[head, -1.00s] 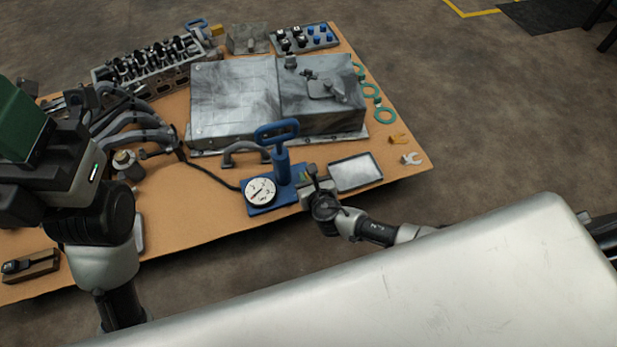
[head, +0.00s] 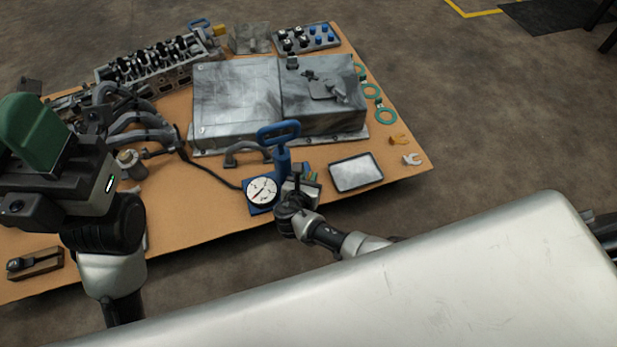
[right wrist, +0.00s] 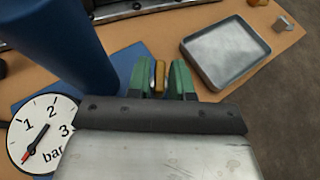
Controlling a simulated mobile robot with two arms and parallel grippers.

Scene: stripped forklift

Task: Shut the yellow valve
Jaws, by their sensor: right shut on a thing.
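The yellow valve (right wrist: 160,76) shows in the right wrist view as a small upright yellow lever beside the blue pump. My right gripper (right wrist: 164,84) has its green fingers on either side of it and is shut on it. In the head view my right gripper (head: 306,179) is at the right side of the blue pump (head: 282,163), and the valve is hidden there.
A metal tray (head: 356,172) lies just right of the pump. A large grey metal housing (head: 235,98) stands behind it. A black hose (head: 208,174) runs left from the pump.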

